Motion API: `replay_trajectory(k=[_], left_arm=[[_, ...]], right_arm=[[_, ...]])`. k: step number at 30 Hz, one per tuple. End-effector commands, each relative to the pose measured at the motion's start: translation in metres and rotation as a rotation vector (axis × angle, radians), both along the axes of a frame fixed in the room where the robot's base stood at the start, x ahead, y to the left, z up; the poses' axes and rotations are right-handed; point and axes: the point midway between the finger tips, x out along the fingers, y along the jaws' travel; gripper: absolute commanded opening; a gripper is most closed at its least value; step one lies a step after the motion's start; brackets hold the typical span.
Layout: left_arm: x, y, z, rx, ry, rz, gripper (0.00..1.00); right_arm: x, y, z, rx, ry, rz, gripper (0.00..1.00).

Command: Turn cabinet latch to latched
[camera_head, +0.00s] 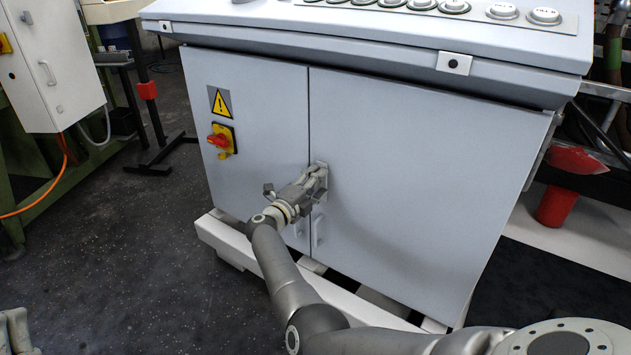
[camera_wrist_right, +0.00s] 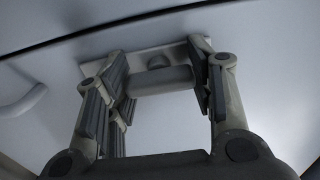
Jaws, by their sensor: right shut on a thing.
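The grey two-door cabinet (camera_head: 400,170) fills the middle of the head view. Its latch (camera_head: 322,167) sits on the right door beside the seam, mostly covered by my right gripper (camera_head: 315,175). In the right wrist view the latch bar (camera_wrist_right: 155,81) lies across between the two fingers of my right gripper (camera_wrist_right: 160,85), in front of a light mounting plate (camera_wrist_right: 120,62). The gripper is shut on the bar. The latch's exact angle is hard to tell. Part of my left gripper (camera_head: 14,330) shows at the lower left edge, cut off.
A red-and-yellow rotary switch (camera_head: 221,141) and a yellow warning label (camera_head: 219,102) are on the left door. Small door handles (camera_head: 318,230) sit below the latch. A sloped button panel (camera_head: 430,15) overhangs the doors. A white plinth (camera_head: 235,245) juts out underneath. Floor at left is clear.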

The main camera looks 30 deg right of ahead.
Motion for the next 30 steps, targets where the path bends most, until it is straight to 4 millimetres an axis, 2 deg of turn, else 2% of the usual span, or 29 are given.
replay_trajectory(k=[16, 17, 21, 22, 30], left_arm=[[0.0051, -0.0006, -0.0047, 0.012, 0.036, 0.003, 0.0], [0.005, -0.0005, -0.0046, 0.012, 0.035, 0.003, 0.0], [0.005, -0.0005, -0.0044, 0.012, 0.035, 0.003, 0.0], [0.005, -0.0005, -0.0044, 0.012, 0.035, 0.003, 0.0], [0.0048, -0.0007, -0.0045, 0.011, 0.034, 0.002, 0.0]], right_arm=[[0.0005, 0.001, -0.0005, -0.008, 0.02, 0.003, 0.26], [0.0005, 0.001, -0.0005, -0.008, 0.02, 0.003, 0.51], [0.0004, 0.0007, -0.0004, -0.008, 0.019, 0.002, 0.69], [0.0003, 0.0007, -0.0004, -0.008, 0.019, 0.002, 0.71], [0.0001, 0.0003, -0.0001, -0.007, 0.018, 0.001, 0.71]])
